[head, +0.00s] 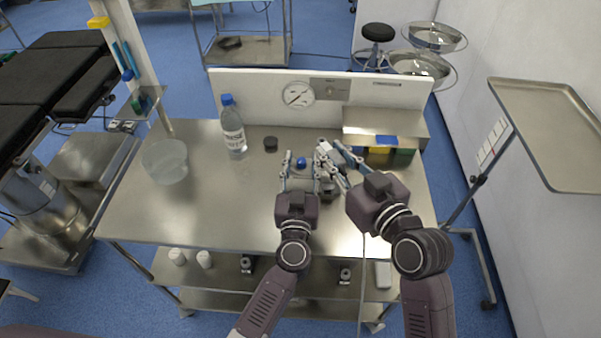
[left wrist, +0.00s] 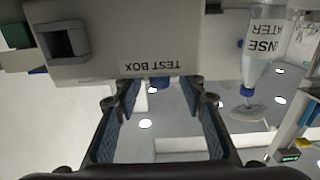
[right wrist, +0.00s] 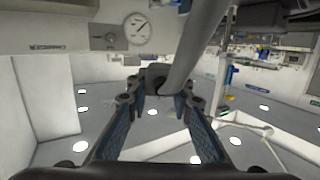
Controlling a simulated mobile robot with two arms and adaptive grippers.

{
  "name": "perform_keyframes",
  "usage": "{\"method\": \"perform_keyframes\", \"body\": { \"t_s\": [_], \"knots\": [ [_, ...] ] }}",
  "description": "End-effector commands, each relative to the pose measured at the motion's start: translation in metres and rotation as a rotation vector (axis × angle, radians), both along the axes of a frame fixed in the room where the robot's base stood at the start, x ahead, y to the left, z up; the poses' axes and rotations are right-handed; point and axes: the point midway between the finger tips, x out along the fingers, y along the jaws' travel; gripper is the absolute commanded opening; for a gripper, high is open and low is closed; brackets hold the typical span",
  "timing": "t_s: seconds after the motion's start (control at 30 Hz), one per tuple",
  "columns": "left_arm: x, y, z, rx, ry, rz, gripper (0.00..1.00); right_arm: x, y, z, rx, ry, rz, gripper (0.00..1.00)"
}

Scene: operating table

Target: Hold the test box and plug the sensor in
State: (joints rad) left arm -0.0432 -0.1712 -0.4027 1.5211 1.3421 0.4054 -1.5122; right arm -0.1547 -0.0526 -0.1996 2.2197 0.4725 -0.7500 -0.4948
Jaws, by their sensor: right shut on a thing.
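The grey test box (left wrist: 95,62) fills the top of the left wrist view, its label upside down and a square dark socket (left wrist: 64,40) near one end. In the head view only part of the test box (head: 330,190) shows beside and below my grippers. My left gripper (head: 301,156) has its fingers apart, with a blue-topped piece (head: 301,162) showing between them; I cannot tell whether they touch the box. My right gripper (right wrist: 160,88) is shut on a dark block, the sensor (right wrist: 155,75). A thick grey cable-like piece (right wrist: 196,45) passes over it.
A water bottle (head: 232,128) and a clear bowl (head: 165,163) stand on the left of the steel table (head: 220,205). A black puck (head: 270,144) lies near the back. Coloured bins (head: 403,152) stand at the back right. A gauge panel (head: 260,92) borders the back.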

Motion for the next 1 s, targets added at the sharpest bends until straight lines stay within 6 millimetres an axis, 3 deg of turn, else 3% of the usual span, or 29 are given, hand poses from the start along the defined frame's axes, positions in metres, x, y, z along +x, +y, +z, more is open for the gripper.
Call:
{"method": "perform_keyframes", "body": {
  "t_s": [0.37, 0.73, 0.9, 0.93, 1.0],
  "knots": [
    [0.0058, 0.0005, -0.0001, 0.001, 0.0, 0.001, 0.38, 0.0, 0.0, 0.0003, 0.0, -0.001, 0.0, 0.0],
    [0.0055, 0.0005, -0.0003, 0.0, 0.0, 0.001, 0.0, 0.0, 0.0, 0.0002, 0.0, -0.001, 0.0, 0.0],
    [0.0055, 0.0005, -0.0003, 0.0, 0.001, 0.001, 0.0, 0.0, 0.0, 0.0003, 0.0, -0.001, 0.0, 0.0],
    [0.0055, 0.0005, -0.0003, 0.0, 0.001, 0.001, 0.14, 0.0, 0.0, 0.0003, 0.0, -0.001, 0.0, 0.0],
    [0.0054, 0.0005, -0.0004, 0.0, 0.001, 0.001, 0.06, 0.0, 0.0, 0.0003, 0.0, -0.001, 0.0, 0.0]
  ]
}}
